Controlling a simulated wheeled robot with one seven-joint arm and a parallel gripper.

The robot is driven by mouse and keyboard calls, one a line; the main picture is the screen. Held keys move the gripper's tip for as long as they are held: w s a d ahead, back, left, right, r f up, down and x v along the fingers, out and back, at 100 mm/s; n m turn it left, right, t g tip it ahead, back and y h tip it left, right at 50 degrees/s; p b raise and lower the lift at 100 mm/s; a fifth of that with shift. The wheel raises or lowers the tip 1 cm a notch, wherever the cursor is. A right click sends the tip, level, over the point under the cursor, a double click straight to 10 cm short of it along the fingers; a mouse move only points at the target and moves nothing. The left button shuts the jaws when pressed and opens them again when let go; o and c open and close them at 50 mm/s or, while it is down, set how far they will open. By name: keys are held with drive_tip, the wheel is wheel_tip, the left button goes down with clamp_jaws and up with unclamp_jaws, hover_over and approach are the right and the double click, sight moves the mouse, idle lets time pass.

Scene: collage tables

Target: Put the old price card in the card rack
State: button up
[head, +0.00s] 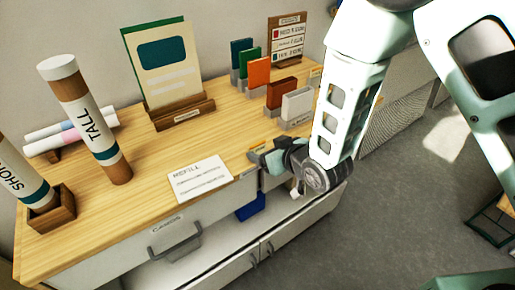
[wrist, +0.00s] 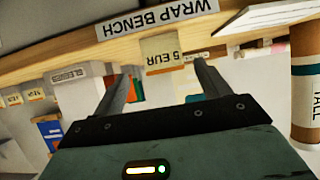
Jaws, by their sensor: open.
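A small beige card (wrist: 162,51) marked "5 EUR" is at the bench's front edge, beside the "WRAP BENCH" label. In the head view, a small orange-yellow card (head: 258,148) shows at that edge, just above my gripper (head: 266,160). In the wrist view, my gripper (wrist: 162,80) is open, with the card seen between and beyond its fingertips. Contact with the card cannot be told. I cannot tell for sure which thing is the card rack; a wooden stand with a printed board (head: 288,40) stands at the back right.
The wooden bench (head: 225,140) carries a "REFILL" sheet (head: 200,180), a "TALL" tube (head: 92,125), a green-and-cream board (head: 163,65) and several coloured upright blocks. A drawer handle (head: 175,240) sticks out below.

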sight(258, 147)
drive_tip(key=p+x, duration=0.2)
drive_tip(key=x, duration=0.3)
drive_tip(key=shift+s+a, duration=0.1)
drive_tip(key=shift+a, duration=0.15)
drive_tip(key=c, duration=1.1)
drive_tip(key=shift+r, duration=0.1)
